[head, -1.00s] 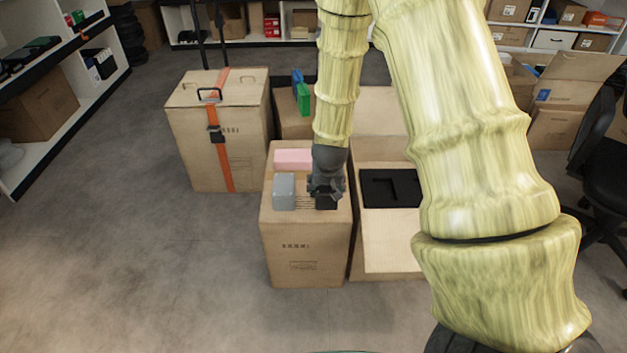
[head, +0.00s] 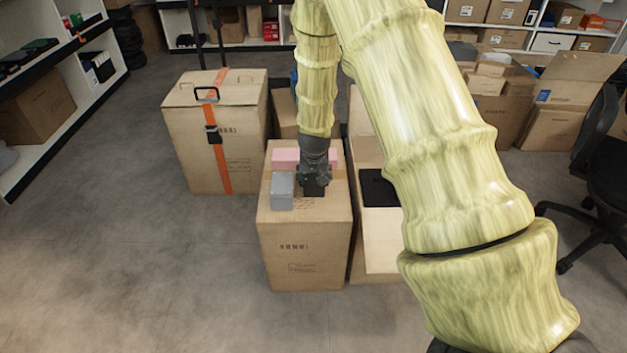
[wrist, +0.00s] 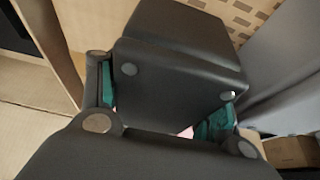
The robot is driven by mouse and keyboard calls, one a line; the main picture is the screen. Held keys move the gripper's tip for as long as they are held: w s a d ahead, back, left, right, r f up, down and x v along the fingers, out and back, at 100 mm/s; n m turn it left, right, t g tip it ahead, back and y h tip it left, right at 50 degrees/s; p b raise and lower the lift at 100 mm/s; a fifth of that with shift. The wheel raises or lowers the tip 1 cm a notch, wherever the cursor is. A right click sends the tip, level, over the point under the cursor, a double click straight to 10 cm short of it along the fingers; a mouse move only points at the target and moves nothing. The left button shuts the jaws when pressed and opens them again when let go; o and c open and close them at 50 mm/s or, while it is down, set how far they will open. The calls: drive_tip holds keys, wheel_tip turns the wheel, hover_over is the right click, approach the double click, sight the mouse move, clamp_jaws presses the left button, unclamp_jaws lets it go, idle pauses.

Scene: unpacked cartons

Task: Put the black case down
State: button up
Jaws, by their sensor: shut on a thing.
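My gripper (head: 314,176) is over the top of a closed brown carton (head: 305,250), pointing down. It is shut on the black case (head: 314,189), a small dark block. In the wrist view the case (wrist: 180,45) sits between the two fingers with teal pads (wrist: 162,100). The case is at or just above the carton top; I cannot tell whether it touches. A grey box (head: 282,191) stands on the carton just left of the case. A pink block (head: 286,157) lies behind, partly hidden by my gripper.
An open carton with a black insert (head: 378,188) stands right of the closed carton, partly hidden by my arm. A strapped carton (head: 190,140) stands behind left. An office chair (head: 600,160) is at the right. Floor is clear at the front left.

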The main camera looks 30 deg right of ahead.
drive_tip(key=shift+r, duration=0.1)
drive_tip(key=o, duration=0.9)
